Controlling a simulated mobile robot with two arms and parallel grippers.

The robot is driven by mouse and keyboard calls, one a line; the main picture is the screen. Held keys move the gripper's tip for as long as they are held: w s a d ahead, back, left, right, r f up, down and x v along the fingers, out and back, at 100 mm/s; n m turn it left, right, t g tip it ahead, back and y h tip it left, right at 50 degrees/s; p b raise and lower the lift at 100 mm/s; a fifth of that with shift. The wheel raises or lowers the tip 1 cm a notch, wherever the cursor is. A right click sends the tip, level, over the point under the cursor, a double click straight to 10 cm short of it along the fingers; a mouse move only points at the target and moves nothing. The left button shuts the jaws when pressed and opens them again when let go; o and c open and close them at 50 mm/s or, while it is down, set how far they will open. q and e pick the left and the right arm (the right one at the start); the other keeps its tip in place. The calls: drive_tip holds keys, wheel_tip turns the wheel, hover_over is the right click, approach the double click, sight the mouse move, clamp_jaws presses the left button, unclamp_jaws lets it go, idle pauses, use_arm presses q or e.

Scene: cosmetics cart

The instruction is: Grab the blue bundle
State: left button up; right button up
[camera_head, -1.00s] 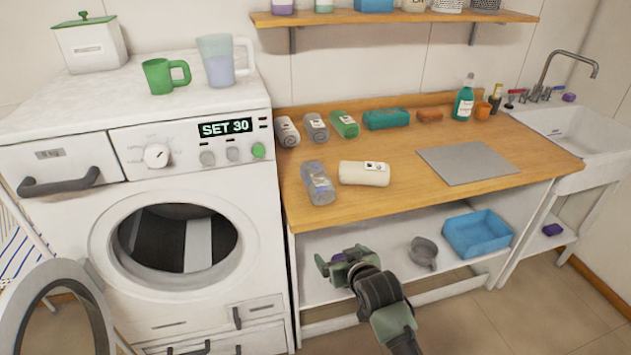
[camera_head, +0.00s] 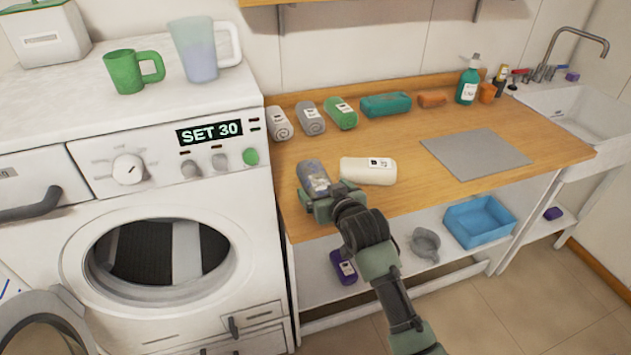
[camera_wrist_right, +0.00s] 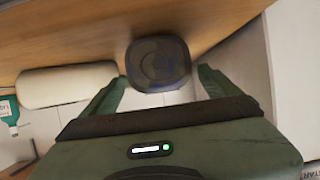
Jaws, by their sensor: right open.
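The blue bundle (camera_head: 313,174) is a grey-blue roll with a pale label, lying near the front edge of the wooden counter. My right gripper (camera_head: 318,202) is at its near end and hides part of it. In the right wrist view the bundle (camera_wrist_right: 158,66) shows end-on, dark and round, ahead of the spread fingers of the right gripper (camera_wrist_right: 162,85), roughly centred between their tips. The gripper is open; I cannot tell whether the fingers touch the bundle. My left gripper is not in view.
A cream roll (camera_head: 368,171) lies close to the right. Several rolls, a green one (camera_head: 341,113) among them, line the back of the counter (camera_head: 405,198). A grey mat (camera_head: 477,154) lies right. A washing machine (camera_head: 105,172) stands left; a purple roll (camera_head: 342,268) lies below.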

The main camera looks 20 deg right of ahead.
drive_tip(key=x, duration=0.3)
drive_tip(key=shift+w+a+f+p, duration=0.1)
drive_tip(key=shift+w+f+p, duration=0.05)
drive_tip(key=shift+w+p, duration=0.2)
drive_tip(key=shift+w+f, duration=0.15)
drive_tip(key=shift+w, duration=0.2)
drive_tip(key=shift+w+f, duration=0.1)
drive_tip(key=shift+w, duration=0.05)
drive_tip(key=c, duration=1.6)
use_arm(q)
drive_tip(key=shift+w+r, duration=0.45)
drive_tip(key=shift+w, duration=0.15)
use_arm(e)
drive_tip(key=shift+c, duration=0.2)
